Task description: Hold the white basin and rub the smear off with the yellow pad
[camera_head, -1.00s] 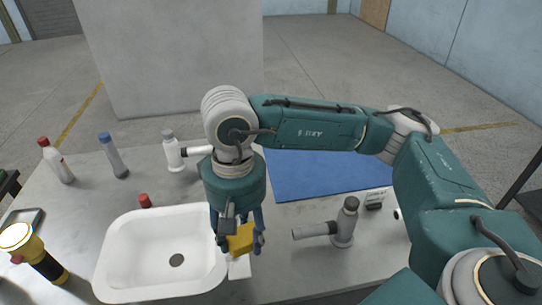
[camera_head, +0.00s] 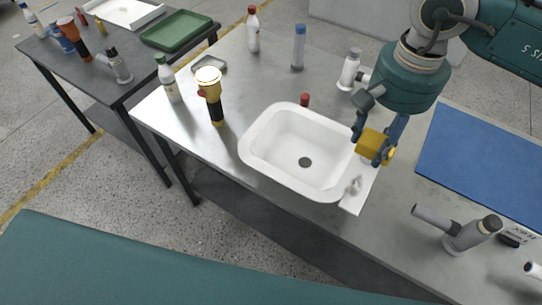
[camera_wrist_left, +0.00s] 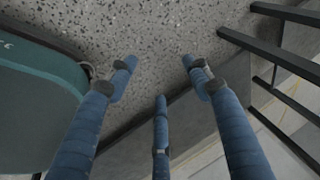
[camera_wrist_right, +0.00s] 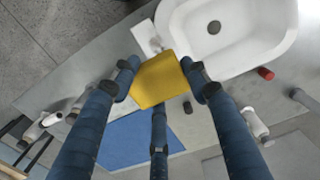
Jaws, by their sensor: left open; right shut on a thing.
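The white basin (camera_head: 262,153) sits on the grey metal table, its dark drain near the middle. I cannot make out a smear on its visible inside. My right gripper (camera_head: 373,149) is shut on the yellow pad (camera_head: 372,142), just past the basin's right rim and seemingly above the table. The right wrist view shows the yellow pad (camera_wrist_right: 158,80) between the fingers, with the basin (camera_wrist_right: 250,65) beyond. My left gripper (camera_wrist_left: 158,75) is open and empty over the speckled floor; it is outside the head view.
A blue mat (camera_head: 485,155) and grey fitting (camera_head: 465,232) lie right. A side table (camera_head: 110,85) holds a green tray (camera_head: 177,30).

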